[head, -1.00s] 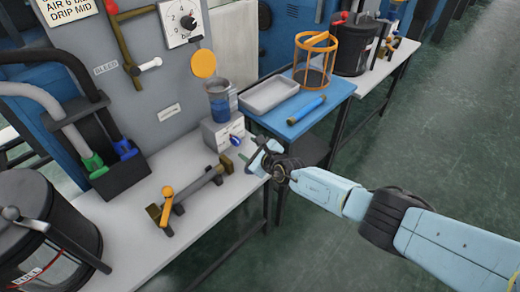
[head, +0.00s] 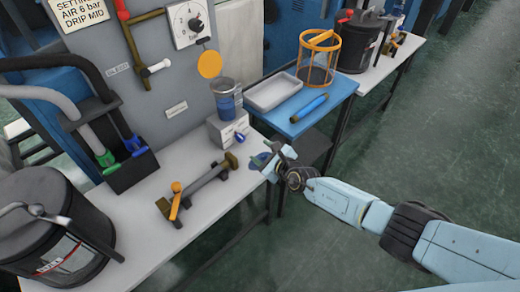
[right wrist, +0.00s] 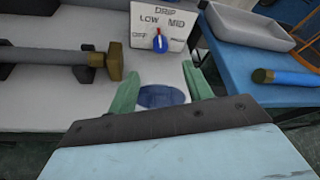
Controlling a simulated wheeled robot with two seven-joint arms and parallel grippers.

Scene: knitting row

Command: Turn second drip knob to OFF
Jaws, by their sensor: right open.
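The drip knob (head: 239,138) is blue and sits on the front of a small pale box (head: 220,131) beneath a blue-filled cup (head: 226,100). In the right wrist view the knob (right wrist: 160,42) has a light pointer with a red tip, pointing roughly up between the LOW and MID labels; OFF is at lower left. My right gripper (right wrist: 160,70) is open and empty, its green fingers apart in front of the knob, not touching it. In the head view the right gripper (head: 262,156) is at the bench's right edge. My left gripper is out of view.
A bar with an orange lever (head: 175,200) lies on the bench (head: 130,225) left of the box. A blue table (head: 310,120) holds a grey tray (head: 273,92), a blue cylinder (head: 309,107) and an orange wire basket (head: 318,58). A dark pot (head: 50,225) stands at left.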

